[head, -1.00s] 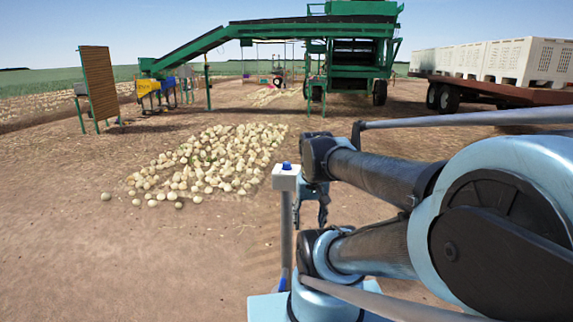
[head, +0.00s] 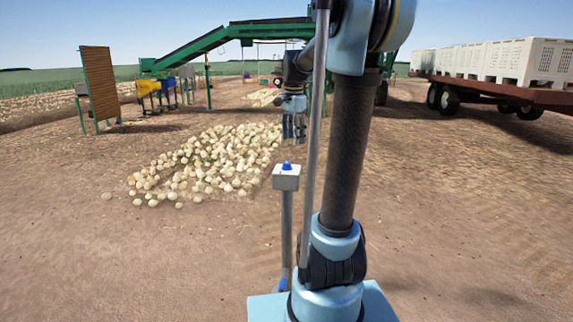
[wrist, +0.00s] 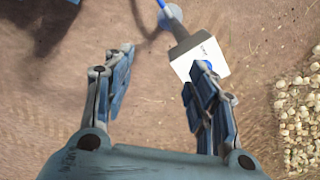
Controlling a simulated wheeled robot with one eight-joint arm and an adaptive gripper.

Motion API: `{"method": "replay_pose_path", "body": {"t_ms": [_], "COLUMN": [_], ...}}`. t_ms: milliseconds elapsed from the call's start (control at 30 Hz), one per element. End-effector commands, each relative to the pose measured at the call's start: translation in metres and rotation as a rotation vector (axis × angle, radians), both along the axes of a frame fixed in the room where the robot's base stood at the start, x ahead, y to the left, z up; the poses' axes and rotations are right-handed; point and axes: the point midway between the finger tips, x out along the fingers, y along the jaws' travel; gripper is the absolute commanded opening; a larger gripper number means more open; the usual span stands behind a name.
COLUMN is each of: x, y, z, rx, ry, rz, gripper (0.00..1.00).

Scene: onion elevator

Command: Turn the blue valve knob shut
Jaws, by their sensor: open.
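The blue valve knob (head: 287,166) sits on top of a pale box (head: 286,180) on a slim grey post (head: 287,225), in the middle of the head view. My gripper (head: 293,138) hangs fingers down, above the knob in that view and apart from it. In the wrist view my gripper (wrist: 160,64) is open, with nothing between its fingers. There the pale box (wrist: 216,51) lies beyond the right finger, which hides part of its top. Most of the knob is hidden there, with only a bit of blue showing by the fingertip.
A pile of onions (head: 215,160) lies on the dirt left of the post. A green elevator conveyor (head: 225,38) stands behind, with a wooden panel (head: 99,82) at left. A trailer with pale crates (head: 525,60) stands at right. Open dirt lies around the post.

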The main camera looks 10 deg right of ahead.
Motion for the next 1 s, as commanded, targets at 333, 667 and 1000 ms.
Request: {"method": "replay_pose_path", "body": {"t_ms": [333,667,1000], "x": [0.105,0.143,0.143], "y": [0.0,-0.001,-0.001], "z": [0.015,0.012,-0.031], "rx": [0.013,0.014,0.014], "ry": [0.041,0.056,0.056], "rz": [-0.341,-0.48,-0.483], "gripper": [0.52,0.52,0.52]}}
